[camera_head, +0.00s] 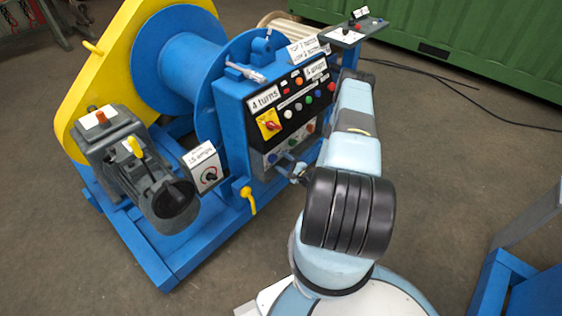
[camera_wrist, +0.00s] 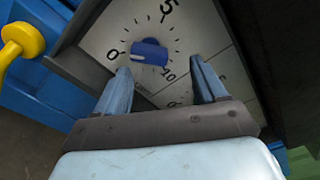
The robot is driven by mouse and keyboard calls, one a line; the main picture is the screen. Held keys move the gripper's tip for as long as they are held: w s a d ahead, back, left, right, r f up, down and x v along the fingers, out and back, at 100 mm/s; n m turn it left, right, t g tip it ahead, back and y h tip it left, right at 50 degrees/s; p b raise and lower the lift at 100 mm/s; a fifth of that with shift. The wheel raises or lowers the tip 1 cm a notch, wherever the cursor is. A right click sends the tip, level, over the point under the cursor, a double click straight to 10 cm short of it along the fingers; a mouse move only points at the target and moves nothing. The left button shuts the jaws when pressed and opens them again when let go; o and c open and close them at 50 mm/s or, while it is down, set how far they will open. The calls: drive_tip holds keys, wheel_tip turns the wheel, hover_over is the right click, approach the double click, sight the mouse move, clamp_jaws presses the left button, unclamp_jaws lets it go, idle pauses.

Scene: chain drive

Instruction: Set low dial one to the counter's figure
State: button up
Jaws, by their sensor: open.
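The low dial in the wrist view has a blue knob (camera_wrist: 150,52) on a pale plate (camera_wrist: 100,30) marked 0, 5 and 10. The knob's pale end points left, near the 0 mark. My gripper (camera_wrist: 160,66) is open, its fingertips apart just below the knob, one toward each side; I cannot tell whether they touch it. In the head view the low dial plate (camera_head: 271,160) is at the bottom of the blue control box, with my gripper (camera_head: 298,174) close by, largely hidden by my arm. A placard (camera_head: 264,98) on the box reads "4 turns".
A yellow handle (camera_head: 248,198) sticks out at the lower left of the box and shows left in the wrist view (camera_wrist: 22,42). A second dial edge shows lower right there.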

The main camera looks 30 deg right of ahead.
drive_tip(key=shift+o, duration=0.2)
drive_tip(key=shift+s+d+f, duration=0.3)
drive_tip(key=shift+d+f, duration=0.05)
drive_tip(key=shift+d, duration=0.15)
drive_tip(key=v, duration=1.2)
drive_tip(key=shift+d, duration=0.35)
drive_tip(key=shift+d, duration=0.1)
idle(0.7)
drive_tip(key=v, duration=1.3)
drive_tip(key=shift+s, duration=0.35)
drive_tip(key=m, duration=0.4)
approach(273, 159)
drive_tip(key=shift+y, duration=0.3)
drive_tip(key=x, duration=0.5)
drive_tip(key=d+f+x, duration=0.1)
drive_tip(key=x, duration=0.1)
drive_tip(key=shift+w+a, duration=0.15)
drive_tip(key=shift+w, duration=0.35)
